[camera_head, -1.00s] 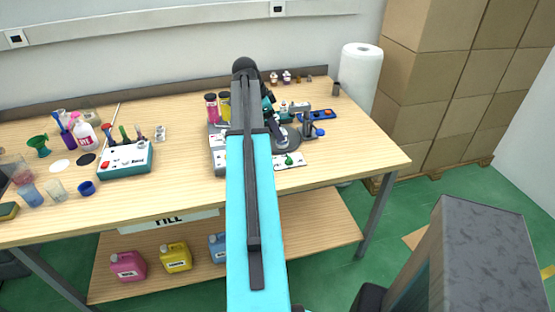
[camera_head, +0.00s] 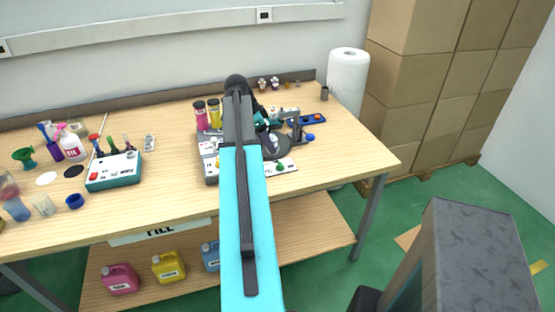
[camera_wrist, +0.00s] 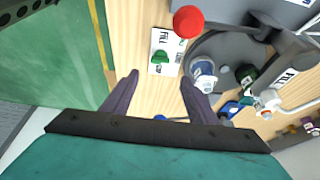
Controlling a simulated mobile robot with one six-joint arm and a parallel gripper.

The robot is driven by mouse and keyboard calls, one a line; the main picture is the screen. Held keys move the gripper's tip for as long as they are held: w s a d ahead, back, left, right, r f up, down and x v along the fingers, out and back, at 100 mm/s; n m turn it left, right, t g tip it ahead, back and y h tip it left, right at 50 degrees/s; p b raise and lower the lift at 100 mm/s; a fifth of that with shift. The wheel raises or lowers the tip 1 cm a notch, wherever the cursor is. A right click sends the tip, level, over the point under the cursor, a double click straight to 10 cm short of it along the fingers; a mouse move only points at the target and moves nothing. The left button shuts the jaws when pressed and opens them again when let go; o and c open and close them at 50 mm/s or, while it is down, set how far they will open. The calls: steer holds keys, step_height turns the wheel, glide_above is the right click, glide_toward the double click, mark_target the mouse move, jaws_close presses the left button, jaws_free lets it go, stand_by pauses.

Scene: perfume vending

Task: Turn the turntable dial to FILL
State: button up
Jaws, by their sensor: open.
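The turntable dial is a green knob (camera_wrist: 160,57) on a white label plate (camera_wrist: 166,42) marked FILL, in the upper middle of the wrist view. The plate also shows in the head view (camera_head: 286,165) at the front of the machine. The grey round turntable (camera_wrist: 205,50) is right of the plate and carries small bottles. My gripper (camera_wrist: 160,78) is open and empty. Its dark fingers point toward the dial, with the knob just beyond the gap between the tips, apart from them. In the head view my arm hides the fingers.
A red button (camera_wrist: 187,22) stands beside the plate. Pink and yellow jars (camera_head: 208,114) stand on the machine's left. A teal-edged control box (camera_head: 114,171) and cups are farther left on the wooden table (camera_head: 170,185). A paper roll (camera_head: 346,84) and cardboard boxes (camera_head: 420,90) are at the right.

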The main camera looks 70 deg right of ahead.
mark_target(280, 163)
steer(key=shift+p+x, duration=1.4)
steer(key=shift+x, duration=4)
steer(key=c, duration=1.1)
steer(key=shift+o, duration=0.2)
